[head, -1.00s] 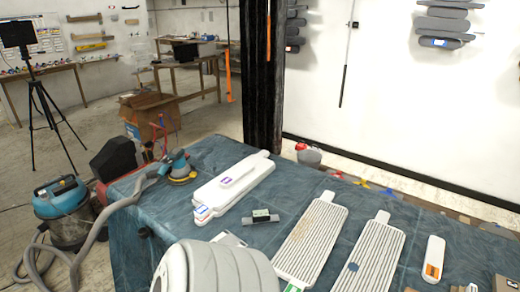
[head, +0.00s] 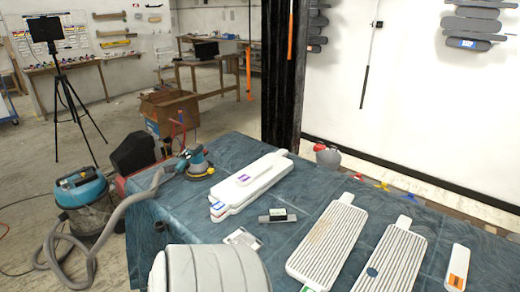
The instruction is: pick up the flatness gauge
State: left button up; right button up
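The flatness gauge appears to be the small grey bar with a dark block on it (head: 278,216), lying on the blue-covered table (head: 185,215). It lies just in front of a stack of white boards (head: 250,182) and left of a ribbed white panel (head: 327,240). Nothing touches it from above. Neither of my grippers shows in the head view. A large pale rounded part at the bottom edge looks like one of my arm links.
A second ribbed panel (head: 393,260) and a white block with an orange label (head: 457,267) lie to the right. A sander (head: 196,163) with a hose to a vacuum (head: 85,205) sits at the left. A dark pillar (head: 283,75) stands behind the table.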

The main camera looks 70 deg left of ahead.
aim_at(275, 216)
jog(key=j+u, duration=0.1)
jog(key=u, duration=0.7)
jog(key=j+u, duration=0.15)
jog(key=u, duration=0.7)
jog(key=i+j+u, duration=0.1)
jog(key=u, duration=0.3)
